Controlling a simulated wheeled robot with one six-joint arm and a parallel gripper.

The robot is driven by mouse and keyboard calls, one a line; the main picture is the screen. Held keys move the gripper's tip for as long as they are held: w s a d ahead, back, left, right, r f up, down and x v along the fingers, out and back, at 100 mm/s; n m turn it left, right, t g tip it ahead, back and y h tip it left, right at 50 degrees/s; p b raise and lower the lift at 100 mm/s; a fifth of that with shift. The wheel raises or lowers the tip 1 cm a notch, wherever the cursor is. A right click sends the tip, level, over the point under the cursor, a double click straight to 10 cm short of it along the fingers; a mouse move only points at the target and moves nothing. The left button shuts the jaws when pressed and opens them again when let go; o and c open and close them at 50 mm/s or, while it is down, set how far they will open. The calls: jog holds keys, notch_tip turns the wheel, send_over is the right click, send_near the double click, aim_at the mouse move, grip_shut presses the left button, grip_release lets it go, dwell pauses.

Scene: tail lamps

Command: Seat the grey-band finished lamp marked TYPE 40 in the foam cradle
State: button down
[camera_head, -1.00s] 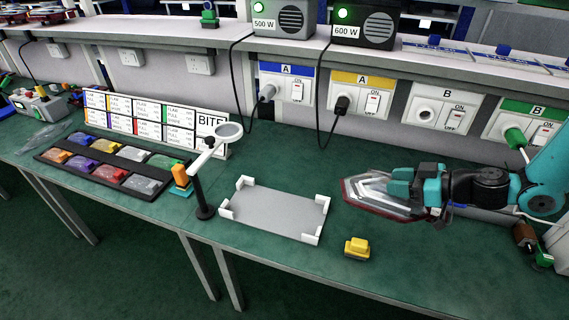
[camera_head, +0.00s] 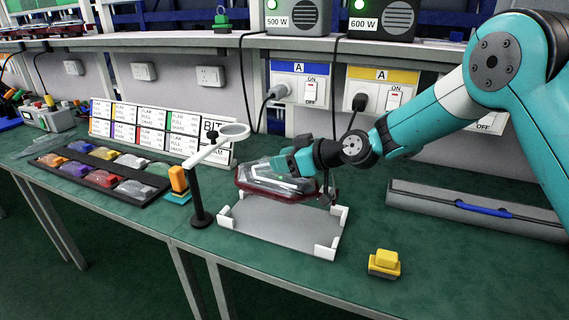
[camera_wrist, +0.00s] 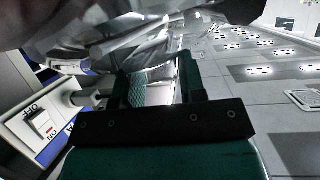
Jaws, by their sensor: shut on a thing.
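My gripper (camera_head: 290,164) is shut on a tail lamp (camera_head: 262,184) with a clear lens and a dark red edge. The lamp is above the far side of a flat grey pad with white corner blocks (camera_head: 273,233) and looks roughly level. I cannot tell whether it touches the far corner blocks. No other foam cradle is recognisable. The wrist view shows the clear lamp (camera_wrist: 120,40) between the green fingers of my gripper (camera_wrist: 160,80). Its type marking and band cannot be read.
A magnifier on a black stand (camera_head: 201,190) stands close to the pad's left side. A yellow block (camera_head: 384,263) lies at its right front. A long grey case with a blue handle (camera_head: 480,210) lies to the right. A tray of coloured pieces (camera_head: 102,179) is at the left.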

aim_at(285, 182)
jog(key=shift+w+d+r+g+p, duration=0.15)
jog(key=shift+r+g+p, duration=0.15)
jog(key=shift+g, duration=0.3)
jog(key=shift+y, duration=0.3)
notch_tip(285, 182, down, 7)
jog(key=b, duration=0.6)
jog(key=shift+f+b, duration=0.45)
jog(key=shift+b, duration=0.6)
dwell(0.5)
jog(key=c, duration=0.6)
grip_release()
jog(key=v, duration=1.7)
jog(key=shift+d+r, duration=0.15)
jog(key=shift+d, duration=0.05)
